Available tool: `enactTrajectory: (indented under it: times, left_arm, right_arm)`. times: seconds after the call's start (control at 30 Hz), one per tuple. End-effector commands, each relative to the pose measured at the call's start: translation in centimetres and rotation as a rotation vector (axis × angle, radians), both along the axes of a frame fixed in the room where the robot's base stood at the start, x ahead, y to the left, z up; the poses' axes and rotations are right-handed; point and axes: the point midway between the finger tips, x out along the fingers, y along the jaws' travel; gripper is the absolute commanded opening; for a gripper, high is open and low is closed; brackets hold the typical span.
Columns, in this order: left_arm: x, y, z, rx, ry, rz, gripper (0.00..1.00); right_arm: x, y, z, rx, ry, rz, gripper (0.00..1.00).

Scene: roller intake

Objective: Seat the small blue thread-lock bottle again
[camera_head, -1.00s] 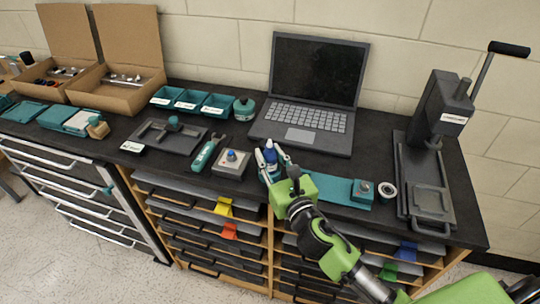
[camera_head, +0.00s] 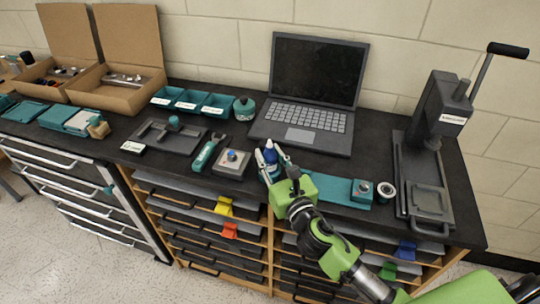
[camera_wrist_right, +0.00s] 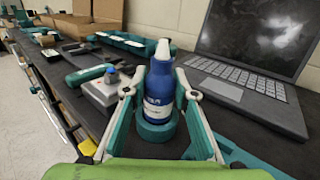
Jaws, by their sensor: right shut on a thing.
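The small blue thread-lock bottle (camera_head: 270,155) has a white nozzle and a white label. It also shows upright in the right wrist view (camera_wrist_right: 158,90). My right gripper (camera_head: 272,160) is shut on it, with one finger on each side of its body in the right wrist view (camera_wrist_right: 160,88). The bottle's lower end is at a round teal holder (camera_wrist_right: 156,133), which surrounds it. I cannot tell how deep the bottle sits in it. My left gripper is not in view.
A grey block with a blue knob (camera_head: 232,163) and a teal-handled tool (camera_head: 206,153) are left of the gripper. An open laptop (camera_head: 305,115) stands behind. A teal mat (camera_head: 325,187) lies to the right, before a black press (camera_head: 422,190).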

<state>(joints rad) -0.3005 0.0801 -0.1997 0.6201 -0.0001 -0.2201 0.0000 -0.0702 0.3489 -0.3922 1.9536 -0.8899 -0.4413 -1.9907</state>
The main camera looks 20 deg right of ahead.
Motion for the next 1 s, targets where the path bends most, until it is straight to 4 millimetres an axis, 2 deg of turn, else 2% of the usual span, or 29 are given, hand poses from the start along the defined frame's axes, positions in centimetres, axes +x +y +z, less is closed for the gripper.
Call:
enactTrajectory:
  times: [1.0]
  left_arm:
    - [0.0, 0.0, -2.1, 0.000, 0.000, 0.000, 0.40]
  right_arm:
    - [0.0, 0.0, -2.4, 0.000, -0.001, 0.000, 0.10]
